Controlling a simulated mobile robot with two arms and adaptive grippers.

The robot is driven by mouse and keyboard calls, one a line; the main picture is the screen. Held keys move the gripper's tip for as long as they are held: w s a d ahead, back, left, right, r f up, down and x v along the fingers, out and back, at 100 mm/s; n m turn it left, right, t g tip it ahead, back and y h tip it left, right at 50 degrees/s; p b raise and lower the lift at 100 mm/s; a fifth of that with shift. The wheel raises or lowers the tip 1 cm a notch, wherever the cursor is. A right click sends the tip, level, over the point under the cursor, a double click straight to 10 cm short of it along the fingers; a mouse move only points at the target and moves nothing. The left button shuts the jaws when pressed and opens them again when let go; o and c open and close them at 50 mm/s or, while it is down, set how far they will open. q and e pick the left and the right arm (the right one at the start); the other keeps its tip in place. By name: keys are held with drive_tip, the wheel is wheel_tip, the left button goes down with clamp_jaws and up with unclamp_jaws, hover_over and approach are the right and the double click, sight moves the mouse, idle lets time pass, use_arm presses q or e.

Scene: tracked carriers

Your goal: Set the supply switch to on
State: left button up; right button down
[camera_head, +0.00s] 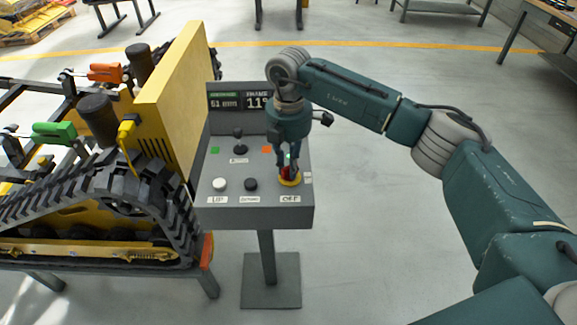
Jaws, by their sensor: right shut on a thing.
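The supply switch (290,182) is a red handle on a round yellow base, at the right front of a grey control box. The label below it (291,199) appears to read OFF. My right gripper (289,168) points down from above and is shut on the red handle, which it partly hides. I cannot tell the handle's exact angle. My left gripper is not in view.
The control box (233,216) stands on a post and carries a black joystick (239,146), a white knob (220,184), a black knob (251,184) and a display (240,101). A yellow tracked carrier (182,85) stands close on the left. Floor right of the post is clear.

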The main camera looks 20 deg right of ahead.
drive_tip(key=m, duration=0.6)
drive_tip(key=shift+d+r, duration=0.1)
drive_tip(key=shift+w, duration=0.1)
idle(0.4)
drive_tip(key=c, duration=1.7)
unclamp_jaws()
drive_tip(key=shift+o, duration=0.2)
wheel_tip(320, 180, up, 12)
